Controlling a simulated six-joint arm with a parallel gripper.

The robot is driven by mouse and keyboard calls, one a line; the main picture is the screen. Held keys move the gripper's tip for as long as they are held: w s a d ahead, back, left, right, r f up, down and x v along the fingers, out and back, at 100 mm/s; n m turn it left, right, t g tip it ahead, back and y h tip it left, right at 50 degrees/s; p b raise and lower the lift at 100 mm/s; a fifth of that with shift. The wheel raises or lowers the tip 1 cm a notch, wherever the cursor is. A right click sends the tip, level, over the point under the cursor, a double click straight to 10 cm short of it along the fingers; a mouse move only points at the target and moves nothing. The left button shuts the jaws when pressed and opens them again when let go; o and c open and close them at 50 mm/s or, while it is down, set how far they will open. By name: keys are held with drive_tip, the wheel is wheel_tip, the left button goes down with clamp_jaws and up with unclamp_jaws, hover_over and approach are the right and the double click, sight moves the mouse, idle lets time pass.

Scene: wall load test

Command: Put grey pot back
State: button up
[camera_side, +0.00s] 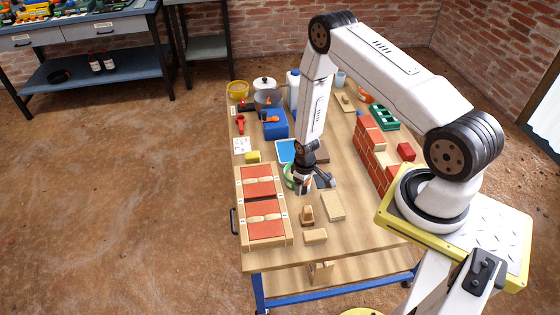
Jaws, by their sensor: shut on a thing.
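My gripper (303,184) is low over the middle of the table, to the right of the framed red panels. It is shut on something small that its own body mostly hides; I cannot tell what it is. A green rounded thing (288,177) shows just left of the fingers, partly hidden; whether it is touched is unclear. A grey pot-like vessel (268,99) stands at the table's far left, close to a white-topped container (264,83), behind a blue box (275,124).
The wooden frame with red panels (263,205) fills the front left of the table (278,258). Wooden blocks (333,205) lie at the front. A red brick wall (372,150) and a green crate (384,117) stand right. A yellow bucket (238,90) is far left.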

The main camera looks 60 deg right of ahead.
sight(302, 203)
drive_tip(key=shift+f, duration=1.4)
drive_tip(key=shift+f, duration=0.15)
drive_tip(key=shift+f, duration=1.6)
drive_tip(key=shift+f, duration=0.1)
drive_tip(key=o, duration=1.2)
drive_tip(key=shift+r, duration=6.1)
